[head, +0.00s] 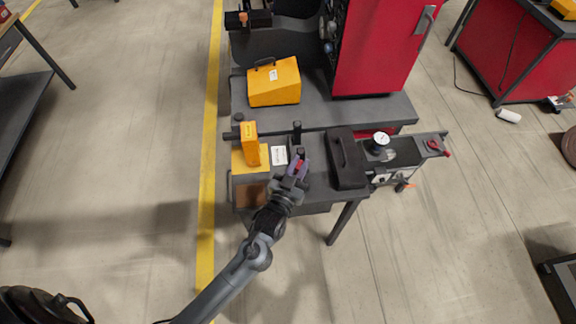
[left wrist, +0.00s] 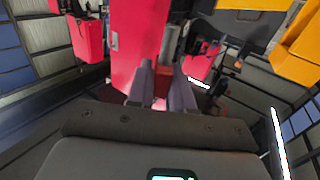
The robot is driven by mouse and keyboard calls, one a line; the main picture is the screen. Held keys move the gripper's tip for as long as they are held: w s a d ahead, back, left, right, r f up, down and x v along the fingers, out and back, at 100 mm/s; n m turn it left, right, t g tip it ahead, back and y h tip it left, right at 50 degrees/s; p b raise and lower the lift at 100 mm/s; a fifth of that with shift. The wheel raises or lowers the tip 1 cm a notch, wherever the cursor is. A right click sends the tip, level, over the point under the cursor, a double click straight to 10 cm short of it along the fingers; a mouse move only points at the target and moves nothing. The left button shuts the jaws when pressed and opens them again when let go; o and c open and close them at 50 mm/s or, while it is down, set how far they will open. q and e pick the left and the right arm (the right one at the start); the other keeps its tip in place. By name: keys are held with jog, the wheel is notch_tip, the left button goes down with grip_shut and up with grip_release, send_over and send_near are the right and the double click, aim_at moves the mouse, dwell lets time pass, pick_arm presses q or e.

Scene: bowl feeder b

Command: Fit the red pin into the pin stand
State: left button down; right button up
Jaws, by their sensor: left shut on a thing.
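My left gripper (head: 298,168) is over the front part of the grey workbench, its fingers closed on a small red pin (head: 299,164). In the left wrist view the left gripper (left wrist: 162,76) shows its two fingers with a bit of the red pin (left wrist: 160,103) between them. A dark upright post (head: 297,132) stands on the bench just beyond the gripper; I cannot tell whether it is part of the pin stand. The pin stand is not clearly made out, and the fingers hide the pin's lower end. My right gripper is not in view.
An orange upright box (head: 250,143) stands left of the gripper, beside a white label card (head: 279,155). A black case (head: 346,158) lies close on the right, with a dial gauge (head: 380,140) beyond it. A yellow case (head: 274,82) and red cabinet (head: 382,45) stand behind.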

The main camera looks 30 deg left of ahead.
pick_arm(q)
jog(key=shift+w+d+f, duration=0.35)
jog(key=shift+w+f, duration=0.05)
jog(key=shift+w, duration=0.2)
jog(key=shift+w+d+f, duration=0.3)
jog(key=shift+w+f, duration=0.05)
jog(key=shift+w, duration=0.2)
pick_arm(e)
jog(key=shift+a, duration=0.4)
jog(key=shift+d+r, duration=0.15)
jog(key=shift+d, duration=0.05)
pick_arm(q)
notch_tip(320, 180, down, 6)
jog(key=b, duration=0.3)
jog(key=shift+r, duration=0.1)
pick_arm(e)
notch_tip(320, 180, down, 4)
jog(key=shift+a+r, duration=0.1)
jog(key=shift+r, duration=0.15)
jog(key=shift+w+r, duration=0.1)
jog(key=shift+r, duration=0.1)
